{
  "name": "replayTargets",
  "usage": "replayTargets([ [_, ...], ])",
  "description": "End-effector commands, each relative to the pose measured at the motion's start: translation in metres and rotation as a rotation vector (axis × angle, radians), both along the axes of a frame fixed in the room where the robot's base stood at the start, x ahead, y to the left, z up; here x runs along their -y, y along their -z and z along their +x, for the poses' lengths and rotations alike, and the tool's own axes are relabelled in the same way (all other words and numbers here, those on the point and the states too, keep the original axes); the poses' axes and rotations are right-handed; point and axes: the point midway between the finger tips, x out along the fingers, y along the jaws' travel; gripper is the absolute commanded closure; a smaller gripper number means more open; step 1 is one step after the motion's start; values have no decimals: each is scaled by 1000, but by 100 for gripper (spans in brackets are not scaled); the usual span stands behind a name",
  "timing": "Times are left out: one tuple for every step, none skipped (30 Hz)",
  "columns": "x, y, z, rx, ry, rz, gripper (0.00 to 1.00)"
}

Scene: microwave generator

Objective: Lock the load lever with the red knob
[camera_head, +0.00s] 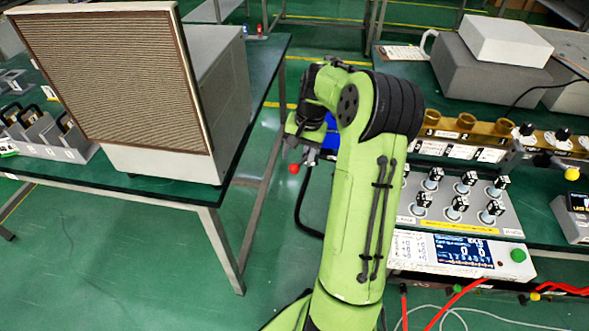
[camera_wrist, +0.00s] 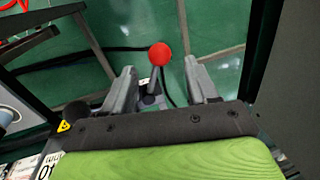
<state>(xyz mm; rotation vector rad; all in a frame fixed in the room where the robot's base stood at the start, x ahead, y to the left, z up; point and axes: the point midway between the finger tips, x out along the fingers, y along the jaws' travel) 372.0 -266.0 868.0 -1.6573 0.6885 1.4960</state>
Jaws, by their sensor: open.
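The load lever shows in the wrist view as a short grey shaft (camera_wrist: 154,80) topped by a round red knob (camera_wrist: 160,54). The knob appears between the tips of my gripper (camera_wrist: 161,68), with a visible gap on either side. My gripper is open, and its fingers do not appear to touch the lever. In the head view the red knob (camera_head: 294,168) shows just below my gripper (camera_head: 303,150), left of my green arm. The lever's base and mount are mostly hidden by my gripper and arm.
A large beige box with a ribbed front (camera_head: 110,80) stands on the left table (camera_head: 222,205). On the right are a panel with several black-and-white switches (camera_head: 460,205), a display unit (camera_head: 465,252) with a green button, and grey boxes (camera_head: 490,68). Green floor shows between the tables.

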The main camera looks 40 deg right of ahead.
Motion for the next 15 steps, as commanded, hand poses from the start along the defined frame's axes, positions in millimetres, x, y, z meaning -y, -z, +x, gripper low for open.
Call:
replayTargets([
  [-2,16,2,-1,-3,3,42],
  [-3,21,3,-1,-3,3,42],
  [-3,28,4,0,-1,1,42],
  [-4,32,5,-1,-1,1,42],
  [-4,35,5,-1,-1,1,42],
  [-4,39,6,0,-1,1,42],
  [-5,40,7,0,-1,0,42],
  [-5,41,7,0,-1,0,42],
  [-5,42,7,0,-2,0,42],
  [-5,42,7,1,-2,-1,42],
  [-5,42,7,1,-2,-1,42],
  [-5,42,7,1,-2,-1,42],
  [-5,42,7,1,-2,-1,42],
  [-5,42,7,1,-1,-1,42],
  [-5,41,7,1,-2,-1,42],
])
